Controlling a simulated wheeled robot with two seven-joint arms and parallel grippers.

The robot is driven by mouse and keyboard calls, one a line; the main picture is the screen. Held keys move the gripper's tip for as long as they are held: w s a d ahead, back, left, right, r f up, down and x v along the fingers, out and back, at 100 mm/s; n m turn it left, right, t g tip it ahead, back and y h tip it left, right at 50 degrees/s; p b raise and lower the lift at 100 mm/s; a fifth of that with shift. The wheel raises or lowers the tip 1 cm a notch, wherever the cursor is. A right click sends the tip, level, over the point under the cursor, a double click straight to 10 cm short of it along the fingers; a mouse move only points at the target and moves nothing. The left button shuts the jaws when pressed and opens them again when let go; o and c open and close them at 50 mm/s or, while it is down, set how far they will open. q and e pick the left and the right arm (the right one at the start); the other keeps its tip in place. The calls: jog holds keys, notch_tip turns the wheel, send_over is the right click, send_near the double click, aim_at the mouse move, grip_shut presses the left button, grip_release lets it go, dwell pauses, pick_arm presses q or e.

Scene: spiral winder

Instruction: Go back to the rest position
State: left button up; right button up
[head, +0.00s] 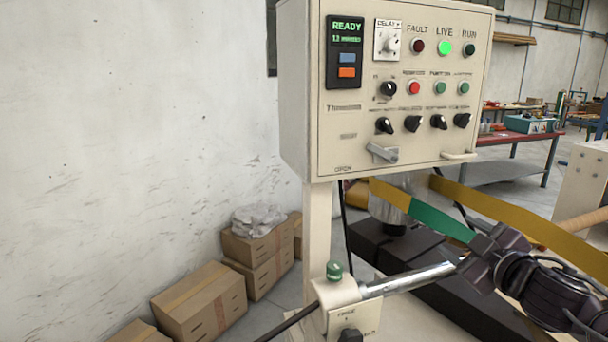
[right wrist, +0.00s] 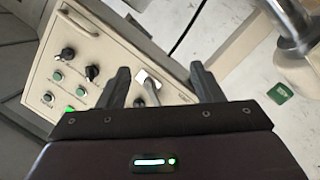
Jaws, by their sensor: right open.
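My right gripper (head: 484,250) is at the lower right of the head view, below and right of the cream control box (head: 300,100). In the right wrist view its two dark fingers (right wrist: 160,75) are spread with nothing held between them. A grey lever handle (head: 382,153) sits low on the box's front. In the right wrist view the lever (right wrist: 150,88) appears beyond and between the fingers, apart from them. The box's screen (head: 345,50) reads READY and the green LIVE lamp (head: 444,48) is lit. My left gripper is not in view.
A cream post (head: 317,240) carries the box. A metal bar (head: 410,280) and yellow-green bands (head: 440,222) lie close to my right gripper. Cardboard boxes (head: 200,303) stand along the white wall at left. A red-topped bench (head: 520,137) is far right.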

jog(key=s+a+f+m+g+h, duration=0.1)
jog(key=s+a+f+m+g, duration=0.1)
jog(key=s+f, duration=0.45)
jog(key=s+a+f+m+g+h, duration=0.1)
jog(key=s+a+f+m+g, duration=0.15)
jog(key=f, duration=0.65)
jog(key=s+a+f+m+g+h, duration=0.1)
jog(key=s+a+f+m+g, duration=0.15)
jog(key=s+f, duration=0.4)
jog(key=s+a+f+m+g, duration=0.25)
jog(key=s+f+g, duration=0.35)
jog(key=s+f, duration=0.45)
notch_tip(320, 180, down, 27)
jog(key=s+g, duration=0.1)
jog(key=s, duration=0.2)
jog(key=s+d+f+n+g, duration=0.1)
jog(key=s+d+f, duration=0.2)
jog(key=s+f, duration=1.5)
jog(key=shift+s+f, duration=0.4)
jog(key=shift+s, duration=0.5)
